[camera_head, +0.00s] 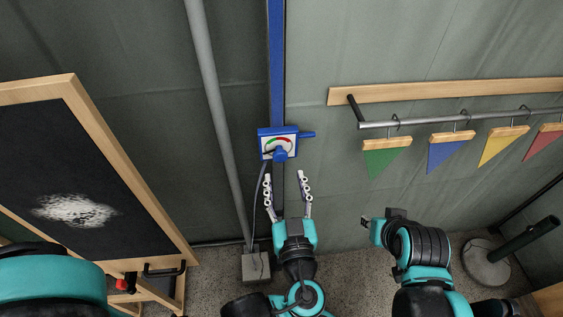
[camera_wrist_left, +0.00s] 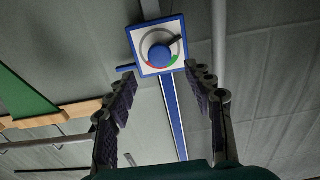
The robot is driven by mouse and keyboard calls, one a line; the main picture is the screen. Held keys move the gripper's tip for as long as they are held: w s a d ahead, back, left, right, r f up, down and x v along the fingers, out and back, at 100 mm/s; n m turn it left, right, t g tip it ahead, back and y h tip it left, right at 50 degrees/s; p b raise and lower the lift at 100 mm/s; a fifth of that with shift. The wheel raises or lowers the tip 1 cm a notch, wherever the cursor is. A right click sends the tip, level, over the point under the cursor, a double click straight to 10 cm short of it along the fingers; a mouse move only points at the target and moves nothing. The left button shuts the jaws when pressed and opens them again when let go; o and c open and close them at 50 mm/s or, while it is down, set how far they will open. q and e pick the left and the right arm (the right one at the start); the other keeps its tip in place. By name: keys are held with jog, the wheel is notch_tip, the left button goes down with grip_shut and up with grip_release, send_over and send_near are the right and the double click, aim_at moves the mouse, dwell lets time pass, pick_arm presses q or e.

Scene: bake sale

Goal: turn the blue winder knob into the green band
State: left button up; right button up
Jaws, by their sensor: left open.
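The winder (camera_head: 263,134) is a blue-framed box with a white dial face on a blue post. Its blue knob (camera_head: 281,156) sits at the dial's centre and also shows in the left wrist view (camera_wrist_left: 158,56). The dark pointer lies over the grey part of the ring, outside the short green band (camera_wrist_left: 175,60); a red band is beside the green. My left gripper (camera_head: 286,178) is open and empty, just below the winder in the head view, fingers pointing at it and apart from the knob. My right arm (camera_head: 425,250) shows at the right; its fingers are not visible.
A grey pole (camera_head: 215,110) and a cable run left of the winder. A framed chalkboard (camera_head: 85,160) stands at the left. A rail with coloured pennants (camera_head: 387,157) hangs at the right. A blue handle (camera_head: 306,134) sticks out of the winder's side.

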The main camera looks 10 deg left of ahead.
aim_at(280, 157)
pick_arm(q)
jog(key=shift+b+x, duration=0.55)
jog(key=shift+x, duration=2.55)
jog(key=c, duration=1.1)
